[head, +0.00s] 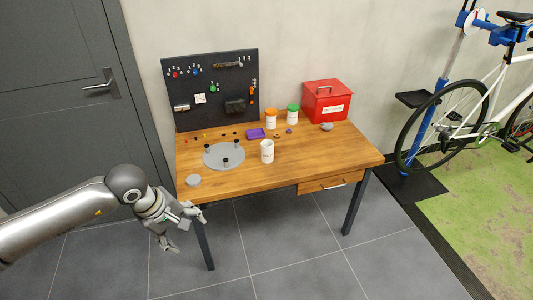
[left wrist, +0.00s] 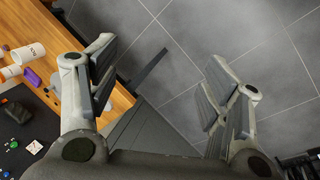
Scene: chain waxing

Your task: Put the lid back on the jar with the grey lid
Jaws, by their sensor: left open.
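The open white jar (head: 267,152) stands upright near the middle of the wooden table. A white jar (left wrist: 28,55) also shows at the left of the left wrist view. A small flat grey lid (head: 193,180) lies on the table's front left corner, apart from the jar. My left gripper (head: 188,232) is in front of that corner, below the tabletop's edge in the picture and not touching the lid. Its fingers (left wrist: 163,82) are spread wide with only floor between them in the left wrist view. My right gripper is not in view.
A large grey disc (head: 223,157) with upright posts lies on the table (head: 330,160). Behind are an orange-lidded jar (head: 271,120), a green-lidded jar (head: 292,115), a purple tray (head: 256,134) and a red box (head: 327,100). A dark pegboard (head: 215,110) stands at the back left.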

